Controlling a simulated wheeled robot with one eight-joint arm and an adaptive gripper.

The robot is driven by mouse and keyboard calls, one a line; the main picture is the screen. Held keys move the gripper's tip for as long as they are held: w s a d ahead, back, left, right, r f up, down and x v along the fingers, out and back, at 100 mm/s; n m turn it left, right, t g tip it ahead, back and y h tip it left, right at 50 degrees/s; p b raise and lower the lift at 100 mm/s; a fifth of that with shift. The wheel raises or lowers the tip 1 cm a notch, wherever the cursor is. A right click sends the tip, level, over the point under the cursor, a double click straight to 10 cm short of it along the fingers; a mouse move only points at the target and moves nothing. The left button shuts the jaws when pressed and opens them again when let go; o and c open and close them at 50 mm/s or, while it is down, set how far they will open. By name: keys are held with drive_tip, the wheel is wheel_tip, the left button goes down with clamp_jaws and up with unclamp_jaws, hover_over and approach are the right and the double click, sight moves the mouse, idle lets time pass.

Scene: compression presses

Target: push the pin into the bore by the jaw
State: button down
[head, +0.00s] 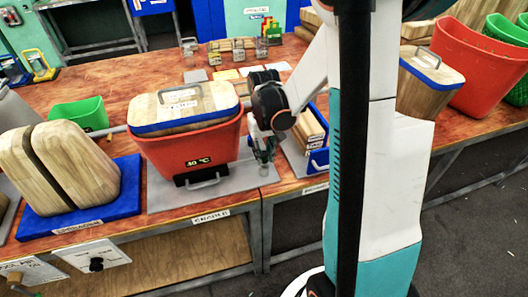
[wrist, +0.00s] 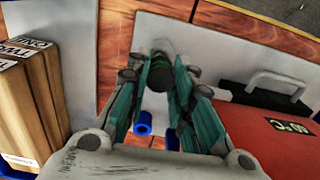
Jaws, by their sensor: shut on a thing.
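My gripper (head: 264,158) points down just right of the red press body (head: 222,146), over the grey plate. In the wrist view, its teal-padded fingers (wrist: 160,78) are closed around a dark green and grey round piece (wrist: 158,72), which seems to be the pin. The pin's lower end and the bore are hidden or too small to make out. The red body, with a wooden top (head: 185,105) and a °C label, also shows at the right of the wrist view (wrist: 265,140). I cannot tell which part is the jaw.
A blue tray with wooden blocks (head: 309,127) stands close to the right of my gripper. Blocks also stand at the left of the wrist view (wrist: 28,95). A black bracket with a handle (wrist: 274,85) sticks out from the red body. A split wooden block (head: 75,165) stands left.

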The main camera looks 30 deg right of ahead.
sight(264, 153)
drive_tip(key=shift+f+b, duration=0.75)
drive_tip(key=shift+f, duration=0.15)
drive_tip(key=c, duration=1.3)
unclamp_jaws()
wheel_tip(264, 153, up, 12)
